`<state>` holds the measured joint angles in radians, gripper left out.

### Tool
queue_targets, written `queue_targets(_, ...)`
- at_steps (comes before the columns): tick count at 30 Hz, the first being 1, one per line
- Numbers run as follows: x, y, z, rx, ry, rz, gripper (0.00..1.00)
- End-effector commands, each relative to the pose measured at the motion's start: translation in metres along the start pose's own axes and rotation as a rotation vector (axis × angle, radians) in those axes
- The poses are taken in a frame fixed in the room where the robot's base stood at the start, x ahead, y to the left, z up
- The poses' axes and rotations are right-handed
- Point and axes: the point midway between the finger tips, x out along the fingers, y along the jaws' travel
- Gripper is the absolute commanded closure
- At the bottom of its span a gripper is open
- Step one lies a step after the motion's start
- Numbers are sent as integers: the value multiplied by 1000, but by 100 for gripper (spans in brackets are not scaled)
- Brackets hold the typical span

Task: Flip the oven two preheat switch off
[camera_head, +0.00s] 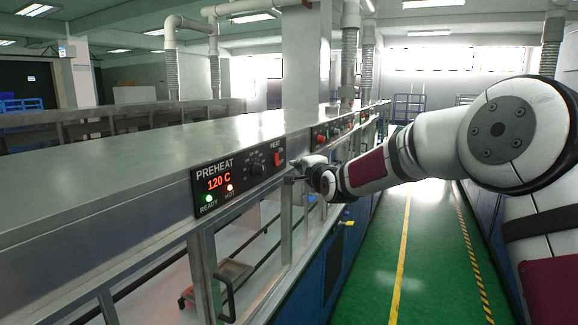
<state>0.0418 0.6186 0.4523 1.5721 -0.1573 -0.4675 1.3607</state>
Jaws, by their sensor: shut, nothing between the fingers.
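A black PREHEAT control panel (215,184) is on the front of the long metal machine, left of centre. Its display reads 120 C, with a green READY light and a red HOT light lit below. A dark knob (257,168) is right of the display. A red switch (278,159) sits at the panel's right end, under the HEAT label with ON beside it. My gripper (291,171) is shut and empty, just right of the switch and slightly lower. I cannot tell whether it touches the panel. No oven number is readable.
Another panel with red controls (321,138) is farther along the machine, behind my gripper. The long metal top (150,165) runs along the left. The green aisle floor (375,280) with yellow lines is clear on the right.

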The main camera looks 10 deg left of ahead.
Motion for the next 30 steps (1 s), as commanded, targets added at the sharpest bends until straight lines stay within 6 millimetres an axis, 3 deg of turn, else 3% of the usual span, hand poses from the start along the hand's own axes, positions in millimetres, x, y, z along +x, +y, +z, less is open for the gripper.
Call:
queue_targets(1,4,-1,10,0,-6,1,100)
queue_targets(7,17,-1,22,0,-4,0,100)
queue_targets(30,26,2,30,3,-3,-3,100)
